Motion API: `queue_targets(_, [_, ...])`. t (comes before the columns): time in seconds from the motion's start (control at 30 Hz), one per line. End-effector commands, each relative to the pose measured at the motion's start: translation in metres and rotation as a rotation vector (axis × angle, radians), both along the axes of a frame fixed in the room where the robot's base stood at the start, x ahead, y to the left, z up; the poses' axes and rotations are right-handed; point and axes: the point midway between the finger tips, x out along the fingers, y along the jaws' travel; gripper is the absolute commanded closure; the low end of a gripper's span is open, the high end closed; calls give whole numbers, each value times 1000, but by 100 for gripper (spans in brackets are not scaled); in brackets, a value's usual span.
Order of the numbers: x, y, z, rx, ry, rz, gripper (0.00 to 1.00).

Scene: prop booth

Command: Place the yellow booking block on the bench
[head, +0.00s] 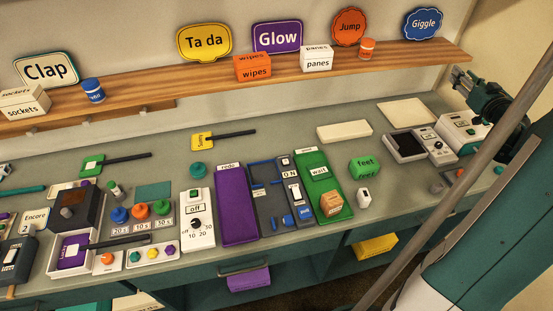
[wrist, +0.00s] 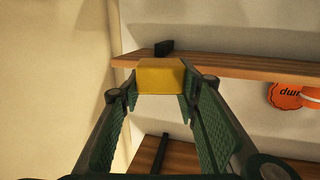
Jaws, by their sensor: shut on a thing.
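A plain yellow block (wrist: 160,76) sits between the fingertips of my gripper (wrist: 161,90) in the wrist view, and the gripper is shut on it. No lettering on it can be read from here. In the head view my gripper (head: 468,82) is at the far right, by the right end of the shelf and above the bench; the block cannot be made out there. The grey-green bench (head: 285,145) runs across the head view below the shelf.
The wooden shelf (head: 200,83) carries signs, boxes and small tubs. A green "feet" block (head: 364,167), a cream slab (head: 344,131) and a grey device (head: 405,146) stand on the right of the bench. Panels and switches crowd its front. Bare bench shows towards the back middle.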

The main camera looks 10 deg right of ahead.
Motion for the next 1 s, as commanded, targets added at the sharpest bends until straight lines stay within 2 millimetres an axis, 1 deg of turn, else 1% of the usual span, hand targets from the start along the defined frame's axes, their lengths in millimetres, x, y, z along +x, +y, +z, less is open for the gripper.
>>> queue_targets(0.03, [-13, 7, -13, 1, 1, 23, 80])
queue_targets(0.1, [-29, 21, -27, 2, 2, 66, 80])
queue_targets(0.27, [-68, 57, -55, 5, 4, 169, 80])
queue_targets(0.4, [-103, 92, -78, 7, 4, 258, 80])
queue_targets(0.67, [-168, 158, -116, 6, 1, 416, 80])
queue_targets(0.8, [-202, 195, -135, 6, -3, 497, 80])
queue_targets(1.0, [-242, 238, -153, 4, -10, 590, 80])
